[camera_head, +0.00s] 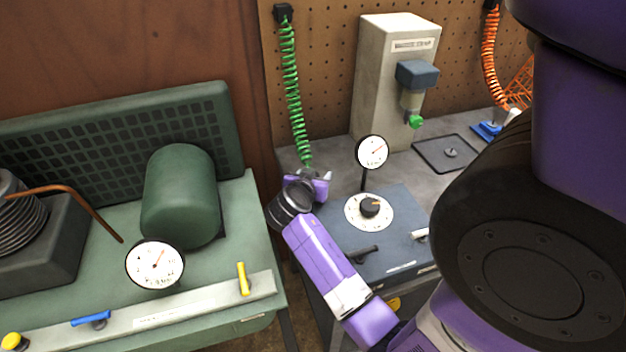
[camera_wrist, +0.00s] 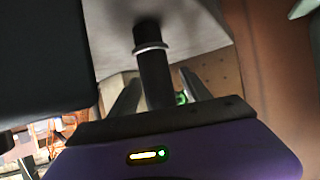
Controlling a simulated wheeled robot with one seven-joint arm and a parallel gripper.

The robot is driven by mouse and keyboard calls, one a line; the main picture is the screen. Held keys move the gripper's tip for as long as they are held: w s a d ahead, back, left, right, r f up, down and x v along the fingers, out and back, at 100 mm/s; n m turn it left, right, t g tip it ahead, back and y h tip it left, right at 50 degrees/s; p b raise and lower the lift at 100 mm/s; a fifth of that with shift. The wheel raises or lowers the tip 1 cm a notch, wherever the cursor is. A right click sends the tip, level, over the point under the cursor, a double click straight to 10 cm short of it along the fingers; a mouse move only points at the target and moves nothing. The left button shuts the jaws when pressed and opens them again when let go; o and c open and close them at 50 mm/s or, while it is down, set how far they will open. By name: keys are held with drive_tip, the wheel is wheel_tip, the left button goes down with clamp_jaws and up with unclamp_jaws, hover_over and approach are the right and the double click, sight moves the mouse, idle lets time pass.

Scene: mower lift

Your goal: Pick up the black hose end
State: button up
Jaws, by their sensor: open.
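In the wrist view a black cylindrical hose end (camera_wrist: 152,72) with a silver ring stands between the two fingers of my gripper (camera_wrist: 160,80). The fingers are open, with a visible gap on the right side; contact cannot be told. In the head view my gripper (camera_head: 312,186) is at the left edge of the grey bench, at the lower end of the green coiled hose (camera_head: 291,85). The black hose end cannot be made out there, and my fingers are mostly hidden. A bit of green (camera_wrist: 182,98) shows behind the fingers in the wrist view.
A blue-grey unit (camera_head: 398,215) with a dial gauge (camera_head: 372,152) is close to the right of my gripper. A green machine (camera_head: 180,195) stands left across a narrow gap. A beige dispenser (camera_head: 378,75) and an orange coiled hose (camera_head: 489,50) are at the back.

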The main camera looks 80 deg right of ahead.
drive_tip(key=shift+d+f, duration=0.1)
drive_tip(key=shift+d, duration=0.05)
clamp_jaws()
idle(0.4)
